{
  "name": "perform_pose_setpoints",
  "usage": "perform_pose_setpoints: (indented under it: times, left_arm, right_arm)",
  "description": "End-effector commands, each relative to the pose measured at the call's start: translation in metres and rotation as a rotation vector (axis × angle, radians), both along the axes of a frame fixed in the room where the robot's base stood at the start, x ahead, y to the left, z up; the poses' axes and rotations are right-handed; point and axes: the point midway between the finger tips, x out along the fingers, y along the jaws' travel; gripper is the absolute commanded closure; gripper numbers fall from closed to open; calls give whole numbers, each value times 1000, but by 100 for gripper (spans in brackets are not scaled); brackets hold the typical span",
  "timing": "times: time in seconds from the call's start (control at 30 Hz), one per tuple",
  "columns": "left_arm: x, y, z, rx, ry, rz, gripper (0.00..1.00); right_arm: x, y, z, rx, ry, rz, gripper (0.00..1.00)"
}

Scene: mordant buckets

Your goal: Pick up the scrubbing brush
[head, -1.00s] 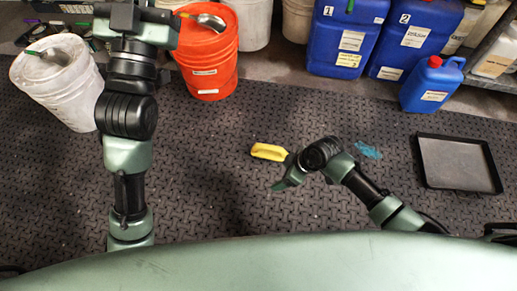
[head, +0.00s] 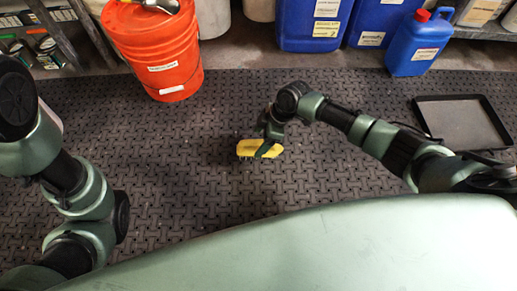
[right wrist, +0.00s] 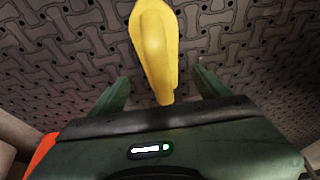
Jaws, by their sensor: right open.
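The scrubbing brush (head: 246,149) is yellow and lies on the dark floor mat near the middle of the head view. It also shows in the right wrist view (right wrist: 157,42), pointing away from the gripper. My right gripper (head: 268,147) is over the brush's right part and hides some of it. In the right wrist view my right gripper (right wrist: 161,76) is open, with one green finger on each side of the brush's near end and a gap to each. I cannot tell how far the fingertips are above the mat. My left arm shows at the left, but its gripper is out of view.
An orange bucket (head: 155,50) with a metal scoop on top stands at the back left. Blue jugs (head: 417,45) stand at the back right. A black tray (head: 463,122) lies on the mat at the right. The mat around the brush is clear.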

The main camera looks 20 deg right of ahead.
Motion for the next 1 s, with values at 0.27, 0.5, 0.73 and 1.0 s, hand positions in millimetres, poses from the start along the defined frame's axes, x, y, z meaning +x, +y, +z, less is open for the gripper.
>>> perform_pose_setpoints:
  times: [0.27,0.5,0.73,1.0]
  left_arm:
    - [-2,0,-37,0,-6,0,100]
    - [-2,0,-48,0,-6,0,100]
    - [-2,0,-46,0,-6,0,100]
    - [-2,0,-46,1,-5,0,100]
  right_arm:
    - [0,5,-36,0,0,0,23]
    - [2,13,-48,0,0,-1,23]
    - [2,13,-47,0,0,-1,43]
    - [2,12,-47,0,0,-1,94]
